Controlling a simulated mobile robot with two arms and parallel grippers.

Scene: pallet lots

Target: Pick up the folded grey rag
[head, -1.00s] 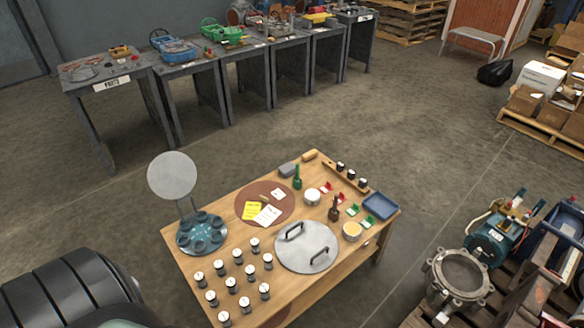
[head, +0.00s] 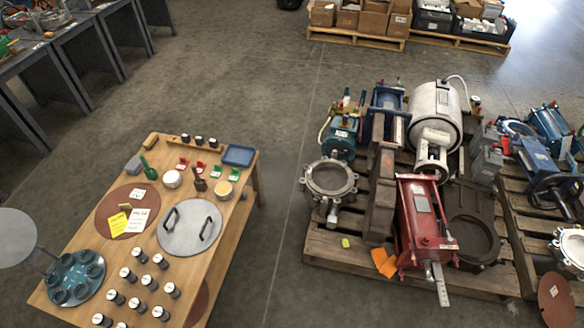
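A small grey folded item, which looks like the folded grey rag (head: 134,165), lies on the wooden table (head: 235,215) near its far left edge, in the head view. Neither of my grippers is in view.
The table also holds a grey lid with two handles (head: 205,243), a blue tray (head: 239,154), several small jars and a teal round holder (head: 65,292). A loaded pallet (head: 335,262) stands at right. Bare floor (head: 277,245) separates it from the table.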

